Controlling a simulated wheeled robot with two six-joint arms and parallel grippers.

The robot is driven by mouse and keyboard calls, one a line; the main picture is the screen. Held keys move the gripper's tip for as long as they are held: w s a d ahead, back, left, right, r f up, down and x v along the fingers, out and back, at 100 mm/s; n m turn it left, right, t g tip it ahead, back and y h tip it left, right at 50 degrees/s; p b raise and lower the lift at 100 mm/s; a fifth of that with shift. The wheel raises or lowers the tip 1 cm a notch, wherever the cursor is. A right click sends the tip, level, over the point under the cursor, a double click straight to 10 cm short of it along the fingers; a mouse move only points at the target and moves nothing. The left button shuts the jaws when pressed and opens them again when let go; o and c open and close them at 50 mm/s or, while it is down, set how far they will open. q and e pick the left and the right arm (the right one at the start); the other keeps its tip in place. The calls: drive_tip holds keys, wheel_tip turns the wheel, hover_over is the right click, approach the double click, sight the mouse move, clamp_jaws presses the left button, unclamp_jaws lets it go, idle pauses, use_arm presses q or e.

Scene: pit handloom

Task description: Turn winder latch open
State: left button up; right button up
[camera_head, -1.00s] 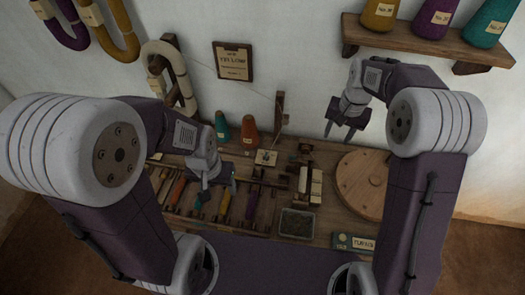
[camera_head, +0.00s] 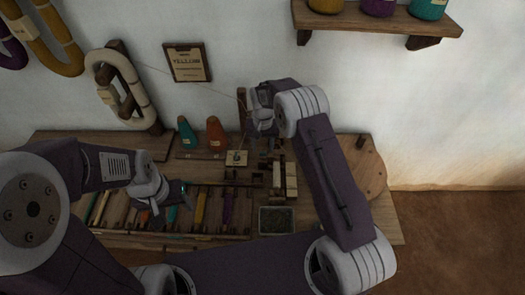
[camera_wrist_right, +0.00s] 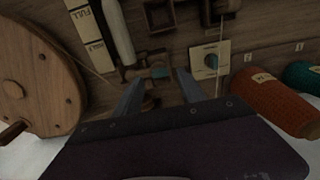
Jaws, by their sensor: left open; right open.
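In the right wrist view, a small wooden fitting with a teal part (camera_wrist_right: 160,72) lies just beyond my right gripper (camera_wrist_right: 158,90); it may be the winder latch. My right gripper's two fingers are apart, with nothing clearly held. A pale cylinder (camera_wrist_right: 117,32) and a wooden strip marked FULL (camera_wrist_right: 92,38) sit beside the fitting. In the head view, my right arm hides much of this area at the back of the bench. My left gripper (camera_head: 172,207) is open and empty over the front left of the bench.
A round wooden disc (camera_wrist_right: 38,75) with a peg stands left of the fitting. A card with a dark slot (camera_wrist_right: 210,62) and orange (camera_wrist_right: 270,103) and teal cones stand right. The bench (camera_head: 385,215) holds several coloured bobbins and a dark tray (camera_head: 276,220).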

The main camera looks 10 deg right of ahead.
sight(269, 155)
drive_tip(key=shift+f, duration=1.5)
clamp_jaws()
drive_tip(key=n, duration=0.3)
drive_tip(key=shift+r+n+p, duration=0.1)
drive_tip(key=shift+n+p, duration=0.25)
drive_tip(key=shift+n, duration=0.05)
drive_tip(key=n, duration=0.4)
drive_tip(key=shift+n, duration=0.3)
drive_tip(key=n, duration=0.4)
drive_tip(key=shift+n+p, duration=0.3)
drive_tip(key=shift+p, duration=0.05)
drive_tip(key=n, duration=0.4)
drive_tip(key=shift+w+n, duration=0.1)
drive_tip(key=shift+n, duration=0.2)
